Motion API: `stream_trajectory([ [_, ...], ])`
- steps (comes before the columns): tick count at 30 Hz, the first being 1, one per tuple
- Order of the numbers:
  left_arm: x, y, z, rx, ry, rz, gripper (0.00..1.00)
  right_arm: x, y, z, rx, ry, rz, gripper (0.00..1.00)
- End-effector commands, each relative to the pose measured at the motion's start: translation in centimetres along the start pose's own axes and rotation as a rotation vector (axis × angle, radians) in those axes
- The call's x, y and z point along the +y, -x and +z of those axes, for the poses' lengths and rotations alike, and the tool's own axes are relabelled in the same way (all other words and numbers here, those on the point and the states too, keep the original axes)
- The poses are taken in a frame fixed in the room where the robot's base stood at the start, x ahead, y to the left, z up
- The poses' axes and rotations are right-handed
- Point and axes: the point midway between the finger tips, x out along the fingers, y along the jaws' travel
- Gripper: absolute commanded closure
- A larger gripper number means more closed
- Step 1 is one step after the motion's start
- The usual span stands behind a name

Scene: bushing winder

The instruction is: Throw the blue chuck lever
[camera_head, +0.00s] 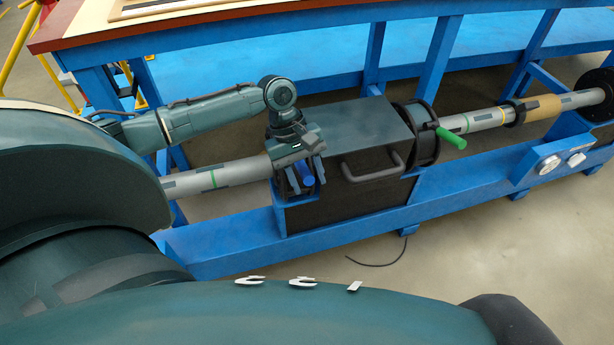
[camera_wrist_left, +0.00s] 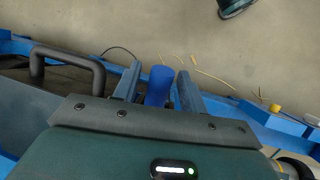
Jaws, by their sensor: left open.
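The blue chuck lever (camera_wrist_left: 160,84) shows in the left wrist view as a rounded blue handle between the two fingers of my left gripper (camera_wrist_left: 158,86). The fingers stand apart on either side of it, and a gap shows on the right side. In the head view my left gripper (camera_head: 302,183) points down at the left end of the dark winder housing (camera_head: 355,122), with the blue lever (camera_head: 306,179) partly hidden between its fingers. Whether a finger touches the lever cannot be told. My right gripper is not in view.
A black handle (camera_head: 372,165) sticks out from the housing just right of my left gripper. A green lever (camera_head: 450,138) stands on the chuck further right. A grey shaft (camera_head: 215,177) runs through the housing. The blue frame rail (camera_head: 235,240) lies below; open floor is in front.

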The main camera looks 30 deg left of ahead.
Motion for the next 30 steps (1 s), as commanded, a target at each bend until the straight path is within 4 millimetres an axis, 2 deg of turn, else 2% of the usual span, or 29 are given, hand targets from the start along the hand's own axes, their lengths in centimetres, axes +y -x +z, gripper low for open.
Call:
stream_trajectory([
  [6,0.00,0.00,0.00,0.000,0.000,0.000,0.60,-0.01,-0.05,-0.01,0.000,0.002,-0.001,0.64],
  [21,-0.03,0.05,-0.01,0.000,0.000,-0.001,1.00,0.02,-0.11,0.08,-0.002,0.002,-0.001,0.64],
  [30,-0.03,0.07,0.00,0.000,0.000,-0.001,1.00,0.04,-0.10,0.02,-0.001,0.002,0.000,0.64],
])
